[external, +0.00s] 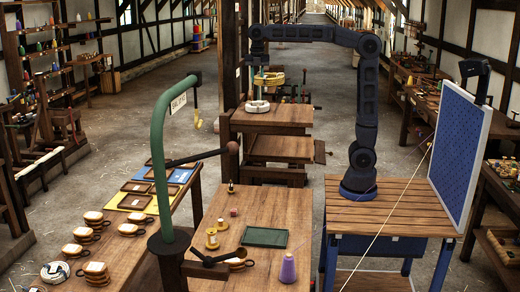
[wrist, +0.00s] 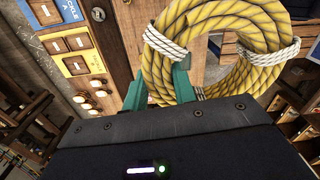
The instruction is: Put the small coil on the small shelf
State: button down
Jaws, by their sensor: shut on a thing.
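A yellow rope coil with white bindings (wrist: 165,75) fills the upper right of the wrist view. My gripper (wrist: 184,84) has its green fingers closed on the coil's near side. In the external view the yellow coil (external: 269,79) hangs below my gripper (external: 259,70), above a wooden stand with boards at different heights (external: 285,116). A pale, white-looking coil (external: 257,107) lies on the stand's upper board, below the held coil. A lower board (external: 282,148) is bare. I cannot tell which board is the small shelf.
A green post with an arm (external: 158,150) rises in front, left of the stand. A workbench (external: 255,207) holds spools and a dark green tray (external: 264,237). A blue pegboard (external: 455,145) stands at right. A left table (external: 130,250) holds several small pale-topped pieces.

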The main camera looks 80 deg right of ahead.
jog(key=w+d+m, duration=0.3)
jog(key=d+m, duration=0.2)
jog(key=d, duration=1.2)
jog(key=m, duration=1.1)
send_over(288, 106)
jog(key=f, duration=2.5)
jog(key=shift+s+d+f, duration=0.1)
jog(key=shift+d, duration=0.15)
jog(key=shift+f, duration=0.1)
